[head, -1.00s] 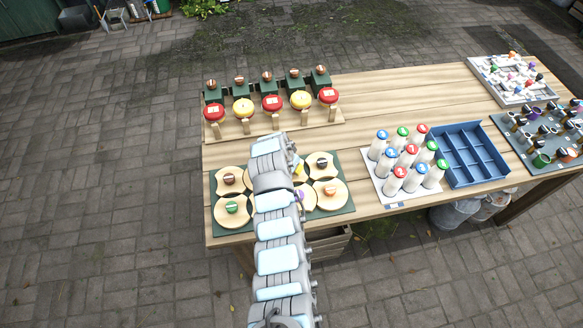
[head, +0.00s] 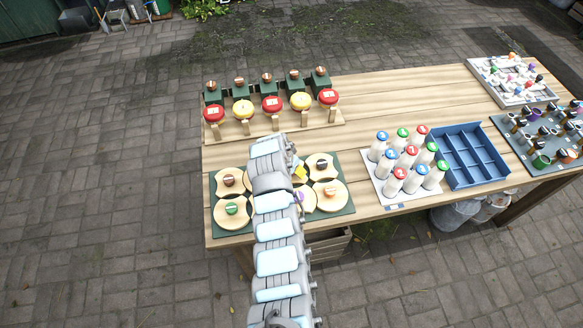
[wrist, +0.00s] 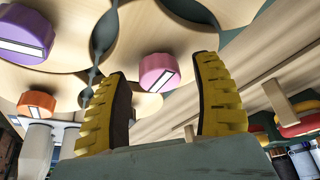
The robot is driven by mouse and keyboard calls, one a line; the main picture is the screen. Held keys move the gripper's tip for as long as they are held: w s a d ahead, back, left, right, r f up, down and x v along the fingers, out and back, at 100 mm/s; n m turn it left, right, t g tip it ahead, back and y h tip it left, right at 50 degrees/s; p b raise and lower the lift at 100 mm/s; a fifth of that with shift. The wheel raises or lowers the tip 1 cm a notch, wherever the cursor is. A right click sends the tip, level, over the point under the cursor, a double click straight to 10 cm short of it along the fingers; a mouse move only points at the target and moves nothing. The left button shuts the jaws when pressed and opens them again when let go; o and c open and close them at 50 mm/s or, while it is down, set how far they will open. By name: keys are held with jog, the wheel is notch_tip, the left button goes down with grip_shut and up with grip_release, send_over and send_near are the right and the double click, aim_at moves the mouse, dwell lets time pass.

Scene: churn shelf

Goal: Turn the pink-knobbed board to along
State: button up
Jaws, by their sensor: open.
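In the wrist view the pink knob (wrist: 157,74) is a short pink cylinder with a white bar across its face, on a pale round wooden board (wrist: 160,30). My gripper (wrist: 163,66) is open, with its two yellow ribbed fingers on either side of the knob in the picture. A gap shows between the knob and each finger; I cannot tell how far the fingers reach along it. In the head view a yellow bit of my gripper (head: 299,171) shows beside my arm, and my arm hides the pink knob.
Neighbouring boards carry a purple knob (wrist: 22,33) and an orange knob (wrist: 37,103), close beside. The boards lie on a dark green base (head: 345,208). Behind stands a rack with red and yellow discs (head: 272,104). White bottles (head: 405,160) and a blue tray (head: 466,155) stand to the right.

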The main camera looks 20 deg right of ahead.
jog(key=v, duration=1.2)
jog(key=shift+f, duration=0.15)
dwell(0.6)
